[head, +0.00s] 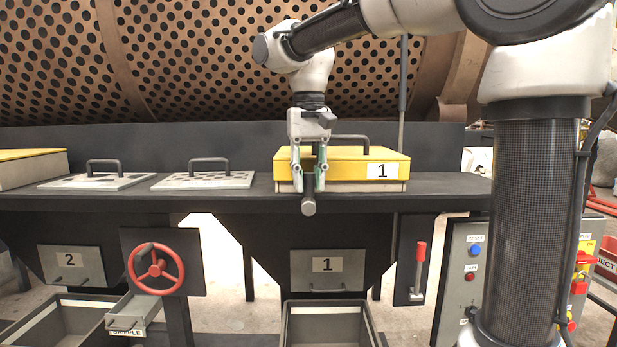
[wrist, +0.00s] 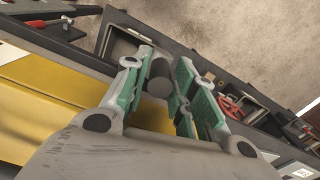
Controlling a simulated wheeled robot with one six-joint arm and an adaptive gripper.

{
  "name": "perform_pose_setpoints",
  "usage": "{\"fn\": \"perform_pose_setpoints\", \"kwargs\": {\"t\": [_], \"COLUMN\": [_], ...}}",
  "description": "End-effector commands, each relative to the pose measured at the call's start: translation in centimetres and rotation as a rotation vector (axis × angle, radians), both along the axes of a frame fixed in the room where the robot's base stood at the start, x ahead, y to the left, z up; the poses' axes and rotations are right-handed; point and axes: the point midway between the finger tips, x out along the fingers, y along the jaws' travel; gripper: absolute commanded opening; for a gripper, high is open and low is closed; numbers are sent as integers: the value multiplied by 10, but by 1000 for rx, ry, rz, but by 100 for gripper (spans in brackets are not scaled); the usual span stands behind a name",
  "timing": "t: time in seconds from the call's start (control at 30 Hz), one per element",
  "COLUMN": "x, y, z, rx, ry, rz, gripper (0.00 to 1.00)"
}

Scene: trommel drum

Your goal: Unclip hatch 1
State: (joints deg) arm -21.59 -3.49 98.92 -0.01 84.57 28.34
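Hatch 1 is a yellow-topped box (head: 340,157) with a "1" label and a dark top handle, lying closed on the dark bench. Its yellow lid (wrist: 60,95) fills the left of the wrist view. A dark clip lever with a round end (head: 308,206) stands at the hatch's front left. My gripper (head: 308,188) points down at that front edge, its green-padded fingers on either side of the lever. In the wrist view the lever's round end (wrist: 159,80) sits between the fingers with a slight gap showing. The clip's base is hidden behind my gripper.
Perforated plates with handles (head: 205,180) lie left on the bench (head: 430,186). Below are a grey "1" door (head: 328,270), a red handwheel (head: 157,268) and a red-handled lever (head: 420,270). A control box (head: 465,270) stands right. The perforated drum (head: 200,60) is behind.

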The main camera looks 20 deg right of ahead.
Motion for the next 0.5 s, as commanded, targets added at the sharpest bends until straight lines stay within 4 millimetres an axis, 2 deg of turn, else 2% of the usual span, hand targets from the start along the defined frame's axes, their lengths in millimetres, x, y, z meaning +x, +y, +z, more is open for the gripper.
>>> {"fn": "perform_pose_setpoints", "kwargs": {"t": [0.03,0.1,0.5], "x": [0,0,-1], "y": [0,0,-3], "z": [0,0,1], "rx": [0,0,36], "ry": [0,0,-12], "rz": [0,0,-3], "gripper": [12,0,0]}}
